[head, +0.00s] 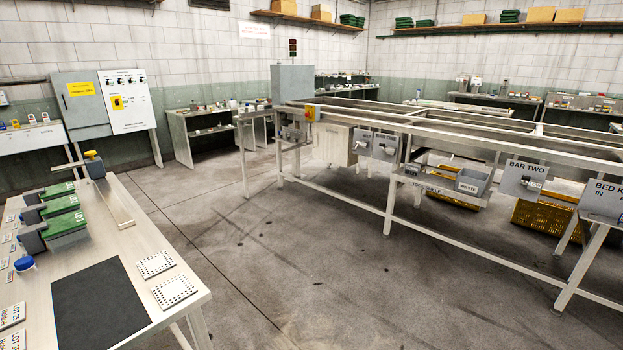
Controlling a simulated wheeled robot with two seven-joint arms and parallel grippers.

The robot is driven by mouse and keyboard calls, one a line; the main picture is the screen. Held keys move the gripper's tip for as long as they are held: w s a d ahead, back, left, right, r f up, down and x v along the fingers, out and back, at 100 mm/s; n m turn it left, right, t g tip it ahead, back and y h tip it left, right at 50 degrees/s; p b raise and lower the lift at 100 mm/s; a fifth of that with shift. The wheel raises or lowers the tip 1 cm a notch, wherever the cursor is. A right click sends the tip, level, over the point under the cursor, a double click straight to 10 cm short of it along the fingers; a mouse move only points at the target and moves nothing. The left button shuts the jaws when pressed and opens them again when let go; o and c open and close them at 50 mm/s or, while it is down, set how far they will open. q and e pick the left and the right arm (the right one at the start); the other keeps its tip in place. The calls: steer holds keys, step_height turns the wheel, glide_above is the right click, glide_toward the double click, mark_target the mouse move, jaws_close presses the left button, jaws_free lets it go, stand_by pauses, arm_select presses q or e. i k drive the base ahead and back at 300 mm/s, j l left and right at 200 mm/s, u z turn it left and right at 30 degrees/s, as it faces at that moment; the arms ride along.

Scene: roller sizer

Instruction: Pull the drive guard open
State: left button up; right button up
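The roller sizer's long metal frame (440,132) runs from the middle of the head view to the right edge. A pale box-shaped cover (333,145) hangs on its near side at the left end, and it may be the drive guard. It looks closed, but I cannot tell for certain at this distance. A grey box (292,82) stands on top of the frame's left end. Neither of my grippers is in view.
A workbench (120,215) with green-lidded boxes (65,220) and a black mat (98,305) stands at the near left. A control cabinet (82,105) is against the back wall. Yellow crates (546,216) sit under the frame. The floor (290,240) between bench and frame is clear.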

mark_target(330, 143)
steer(key=i+l+z, duration=0.25)
steer(key=i+z, duration=0.15)
steer(key=i, duration=0.5)
steer(key=i+z, duration=0.4)
steer(key=i, duration=0.5)
steer(key=i+j+u, duration=0.35)
steer(key=i, duration=0.45)
steer(key=i+u, duration=0.4)
steer(key=i, duration=0.4)
steer(key=i+l+u, duration=0.35)
steer(key=i, duration=0.5)
steer(key=i+u, duration=0.15)
steer(key=i, duration=0.55)
steer(key=i+j, duration=0.2)
steer(key=i, duration=0.3)
steer(key=i+j+z, duration=0.1)
steer(key=i, duration=0.4)
steer(key=j, duration=0.1)
